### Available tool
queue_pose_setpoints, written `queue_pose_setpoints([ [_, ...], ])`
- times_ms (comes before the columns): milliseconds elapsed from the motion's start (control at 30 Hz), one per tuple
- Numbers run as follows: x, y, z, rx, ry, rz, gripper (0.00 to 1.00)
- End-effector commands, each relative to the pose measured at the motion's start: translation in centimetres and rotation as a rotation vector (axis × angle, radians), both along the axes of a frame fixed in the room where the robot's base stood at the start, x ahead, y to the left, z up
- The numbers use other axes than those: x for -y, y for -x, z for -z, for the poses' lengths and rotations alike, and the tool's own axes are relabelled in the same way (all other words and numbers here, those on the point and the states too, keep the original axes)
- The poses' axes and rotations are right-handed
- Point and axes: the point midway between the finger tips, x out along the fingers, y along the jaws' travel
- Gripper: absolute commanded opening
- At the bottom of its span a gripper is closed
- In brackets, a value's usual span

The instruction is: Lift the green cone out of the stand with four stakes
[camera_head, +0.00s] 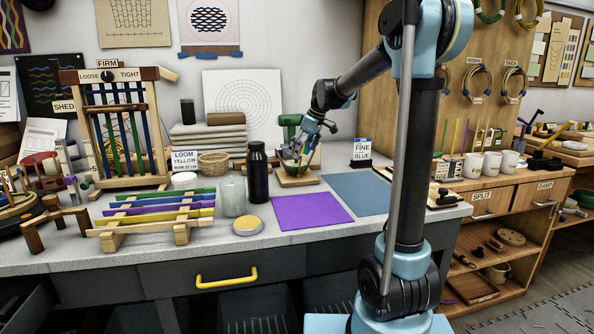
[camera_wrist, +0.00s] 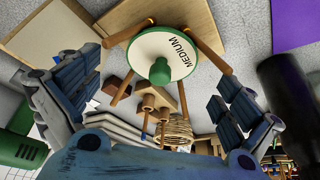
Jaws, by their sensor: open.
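The green cone (camera_wrist: 160,70) shows in the wrist view with a pale disc marked MEDIUM around a green knob. It sits among the wooden stakes (camera_wrist: 203,52) of a stand with a square wooden base (camera_wrist: 190,14). In the head view the cone (camera_head: 291,166) is a small green shape on the wooden base (camera_head: 298,181), partly hidden by my gripper. My gripper (camera_wrist: 155,88) is open, its two fingers apart to the left and right of the knob, holding nothing. In the head view my gripper (camera_head: 303,146) is just above the stand. Contact with the cone cannot be told.
A black bottle (camera_head: 258,173) and a glass jar (camera_head: 233,195) stand left of the stand. A green device (camera_head: 289,121) is close behind it. A purple mat (camera_head: 311,210) and a blue mat (camera_head: 358,191) lie flat in front. A FINE BLUE sign (camera_head: 362,150) stands to the right.

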Motion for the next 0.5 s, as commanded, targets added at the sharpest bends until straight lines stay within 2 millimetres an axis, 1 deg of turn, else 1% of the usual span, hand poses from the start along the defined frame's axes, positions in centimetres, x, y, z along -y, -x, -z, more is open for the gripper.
queue_pose_setpoints([
  [167,-0.5,-0.2,0.9,0.000,0.000,0.000,1.00],
  [400,-1.9,-0.9,3.8,0.000,0.000,-0.001,1.00],
  [500,-2.2,-1.0,4.5,0.000,0.000,0.000,1.00],
])
